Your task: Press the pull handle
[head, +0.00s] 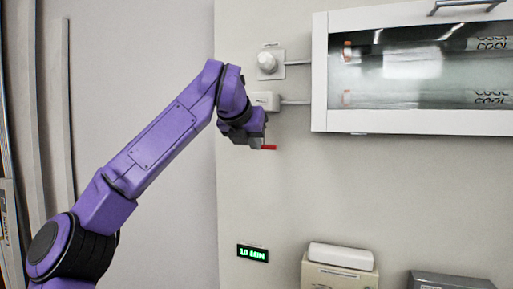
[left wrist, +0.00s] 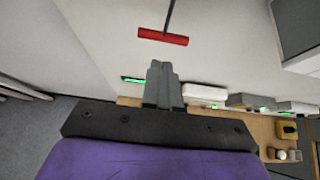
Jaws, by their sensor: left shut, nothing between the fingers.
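The pull handle is a short red bar (left wrist: 163,37) on a thin dark cord in the left wrist view. It lies just beyond my left gripper's fingertips, with a visible gap in the picture. In the head view only its red end (head: 269,147) shows, beside my left gripper (head: 257,142), which hides the rest. The cord is hidden there. My left gripper's grey fingers are together and empty, pointing at the bar in the left wrist view (left wrist: 161,68). I cannot tell the exact depth between fingertips and bar. My right gripper is not in view.
A white wall box (head: 266,101) and a round knob on a plate (head: 268,63) are close above my left gripper. A glass-fronted white cabinet (head: 418,121) juts out at upper right. A green display (head: 252,253) and a beige box (head: 340,277) are below. The wall between is clear.

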